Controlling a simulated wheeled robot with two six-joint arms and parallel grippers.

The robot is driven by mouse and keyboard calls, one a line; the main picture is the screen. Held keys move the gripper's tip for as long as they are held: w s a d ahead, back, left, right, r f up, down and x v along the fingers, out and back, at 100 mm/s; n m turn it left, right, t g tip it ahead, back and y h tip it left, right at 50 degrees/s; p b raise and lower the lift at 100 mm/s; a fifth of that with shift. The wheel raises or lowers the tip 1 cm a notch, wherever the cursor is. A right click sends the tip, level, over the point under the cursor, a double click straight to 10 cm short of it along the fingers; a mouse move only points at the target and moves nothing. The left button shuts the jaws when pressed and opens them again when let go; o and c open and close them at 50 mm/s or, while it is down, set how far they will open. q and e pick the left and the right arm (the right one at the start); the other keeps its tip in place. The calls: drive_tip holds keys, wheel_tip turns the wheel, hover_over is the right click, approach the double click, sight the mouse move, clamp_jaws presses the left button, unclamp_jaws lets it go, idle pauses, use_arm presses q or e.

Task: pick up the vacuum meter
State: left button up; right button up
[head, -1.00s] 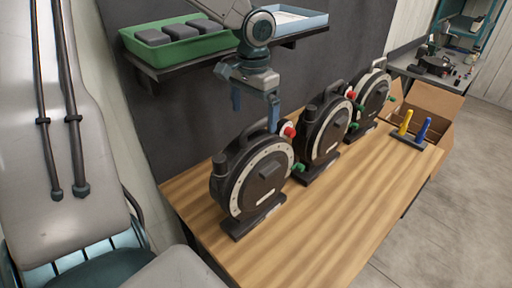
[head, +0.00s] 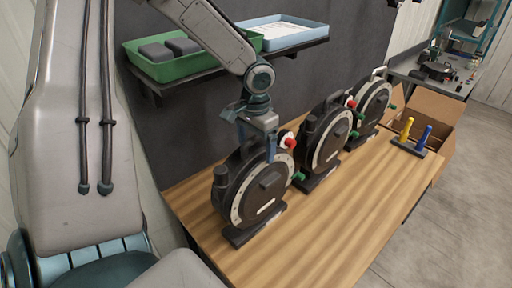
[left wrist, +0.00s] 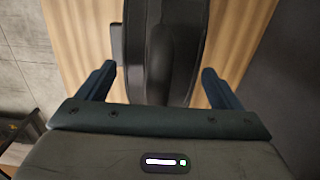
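Three dark round meters with pale dial rings and top handles stand upright in a row on the wooden table; I cannot tell by label which is the vacuum meter. The nearest meter (head: 262,198) is under my left gripper (head: 256,150), whose blue fingers point down at its top handle. In the left wrist view the open fingers (left wrist: 160,88) stand on both sides of the dark meter (left wrist: 175,50), with gaps visible. The middle meter (head: 328,147) and the far meter (head: 373,112) stand behind to the right. My right gripper is not in view.
A wall shelf holds a green bin (head: 166,70) with dark blocks and a blue tray (head: 318,36) with paper. A cardboard box (head: 436,110) and a rack with yellow and blue tools (head: 408,146) are at the table's far right. The front (head: 325,225) is clear.

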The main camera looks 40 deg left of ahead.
use_arm(q)
drive_tip(key=c, duration=1.7)
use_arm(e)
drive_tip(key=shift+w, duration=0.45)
use_arm(q)
drive_tip(key=shift+w+a+r, duration=0.1)
